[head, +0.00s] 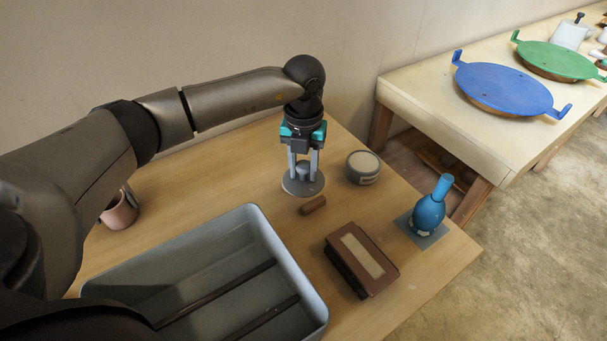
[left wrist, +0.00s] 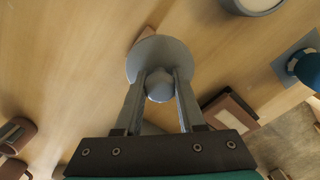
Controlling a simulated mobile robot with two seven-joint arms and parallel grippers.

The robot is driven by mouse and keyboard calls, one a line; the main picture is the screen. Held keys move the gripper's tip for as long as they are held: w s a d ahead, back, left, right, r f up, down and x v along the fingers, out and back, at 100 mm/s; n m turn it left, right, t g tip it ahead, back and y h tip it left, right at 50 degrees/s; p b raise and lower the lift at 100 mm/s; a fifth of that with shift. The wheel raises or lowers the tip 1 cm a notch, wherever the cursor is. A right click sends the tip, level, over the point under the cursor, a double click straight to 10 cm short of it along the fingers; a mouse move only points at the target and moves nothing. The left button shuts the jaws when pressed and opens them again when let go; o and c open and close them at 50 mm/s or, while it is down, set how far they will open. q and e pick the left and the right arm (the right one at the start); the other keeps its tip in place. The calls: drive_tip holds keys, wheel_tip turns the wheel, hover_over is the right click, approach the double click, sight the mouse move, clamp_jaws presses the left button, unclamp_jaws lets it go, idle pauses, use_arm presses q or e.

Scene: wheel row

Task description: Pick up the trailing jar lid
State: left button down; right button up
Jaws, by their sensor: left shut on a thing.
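A grey round lid (head: 303,185) with a knob on top is at the far middle of the wooden table, in the head view. My left gripper (head: 303,174) points down, with its two fingers shut on either side of the knob. The left wrist view shows the lid (left wrist: 150,52) as a flat grey disc, with the knob (left wrist: 159,88) between the fingertips (left wrist: 159,82). I cannot tell for sure whether the lid touches the table. My right gripper does not show.
A round grey-topped container (head: 362,168) stands right of the lid, and a small brown cylinder (head: 312,205) lies in front. Nearby are a brown box (head: 345,272), a blue bottle (head: 430,212), a large grey bin (head: 290,262) and a pinkish cup (head: 120,213). Another table (head: 420,98) stands behind.

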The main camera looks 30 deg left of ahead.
sight(304, 164)
use_arm(q)
wheel_tip(304, 164, up, 17)
drive_tip(key=p, duration=0.2)
idle(0.3)
